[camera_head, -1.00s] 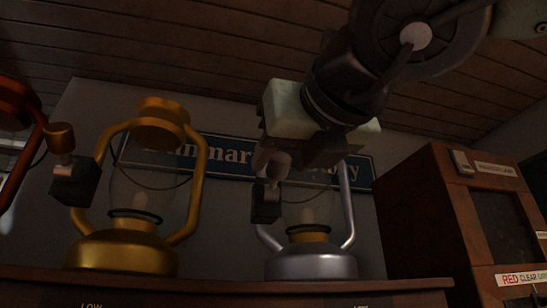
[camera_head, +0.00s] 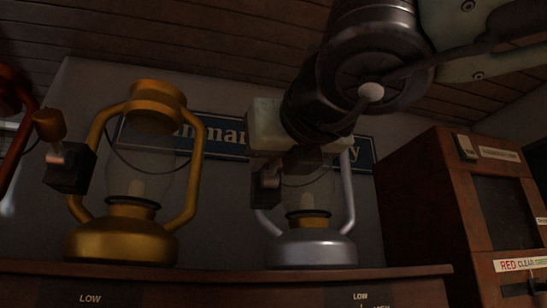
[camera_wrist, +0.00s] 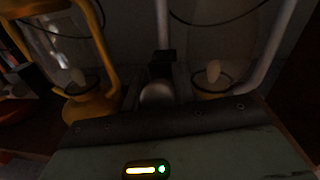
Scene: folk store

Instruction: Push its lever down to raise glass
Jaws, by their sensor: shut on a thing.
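A silver lantern (camera_head: 312,248) with a clear glass and a pale candle stands on a wooden shelf. A black block (camera_head: 265,188) is on its left side, and it also shows in the wrist view (camera_wrist: 162,62). My gripper (camera_head: 292,160) is over the lantern's upper left, just above this block, and hides the lantern's top. In the wrist view a rounded silver knob (camera_wrist: 157,94), the lever's end, sits between the fingers, and my gripper is shut on it. The glass is partly hidden, so its height is hard to judge.
A gold lantern (camera_head: 122,240) with its own block and knob (camera_head: 50,126) stands to the left. A red lantern (camera_head: 12,98) is at the far left edge. A wooden cabinet (camera_head: 420,205) stands close on the right. A blue sign (camera_head: 365,155) hangs behind.

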